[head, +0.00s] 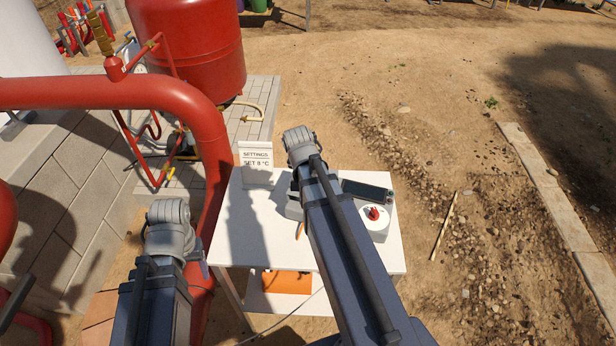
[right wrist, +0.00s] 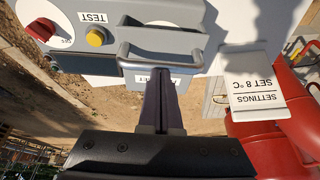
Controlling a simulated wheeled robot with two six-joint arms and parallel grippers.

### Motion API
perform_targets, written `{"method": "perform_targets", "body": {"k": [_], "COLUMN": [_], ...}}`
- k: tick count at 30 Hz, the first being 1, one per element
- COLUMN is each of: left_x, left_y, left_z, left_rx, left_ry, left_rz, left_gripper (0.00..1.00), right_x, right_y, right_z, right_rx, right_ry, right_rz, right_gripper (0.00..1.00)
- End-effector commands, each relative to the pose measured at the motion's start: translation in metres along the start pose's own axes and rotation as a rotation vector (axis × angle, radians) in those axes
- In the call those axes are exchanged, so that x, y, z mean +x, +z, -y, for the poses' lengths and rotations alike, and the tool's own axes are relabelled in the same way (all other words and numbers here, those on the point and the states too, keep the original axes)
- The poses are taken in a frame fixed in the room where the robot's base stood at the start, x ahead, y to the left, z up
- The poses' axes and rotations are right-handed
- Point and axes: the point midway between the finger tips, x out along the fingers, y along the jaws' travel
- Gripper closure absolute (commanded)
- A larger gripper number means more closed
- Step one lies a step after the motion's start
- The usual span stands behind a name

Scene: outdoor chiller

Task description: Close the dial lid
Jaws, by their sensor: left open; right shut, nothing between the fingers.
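A grey control unit with a red dial (head: 374,212) stands on the white table; a dark flat panel (head: 368,190), possibly the lid, is behind the dial. In the right wrist view, the red dial (right wrist: 42,28) is at upper left and the grey bar handle (right wrist: 160,52) is ahead of my fingers. My right gripper (right wrist: 160,82) is shut and empty, its tips over a partly hidden white label below the handle; contact cannot be told. In the head view my right arm hides that gripper and part of the unit. My left gripper (head: 203,269) is open, partly hidden, left of the table.
A sign (head: 257,157) reading "SETTINGS SET 8 °C" stands on the table's (head: 240,230) back left. A yellow button (right wrist: 97,37) sits beside a TEST label. A thick red pipe (head: 205,130) and red tank (head: 190,45) stand left. Open dirt lies to the right.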

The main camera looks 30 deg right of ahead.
Motion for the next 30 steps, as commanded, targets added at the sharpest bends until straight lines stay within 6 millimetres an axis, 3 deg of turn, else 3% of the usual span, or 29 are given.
{"method": "perform_targets", "body": {"k": [11, 24, 30], "left_x": [-0.043, -0.111, -0.126], "left_y": [0.003, 0.006, 0.007], "left_z": [0.004, 0.010, 0.012], "left_rx": [0.002, -0.009, -0.013], "left_ry": [0.000, 0.002, 0.003], "left_rz": [0.000, 0.000, 0.000], "left_gripper": [0.35, 0.35, 0.35], "right_x": [-0.037, -0.113, -0.130], "right_y": [-0.025, -0.017, -0.014], "right_z": [-0.001, -0.002, -0.002], "right_rx": [-0.002, -0.004, -0.003], "right_ry": [-0.001, -0.002, -0.001], "right_rz": [0.000, 0.000, 0.000], "right_gripper": [1.00, 1.00, 1.00]}}
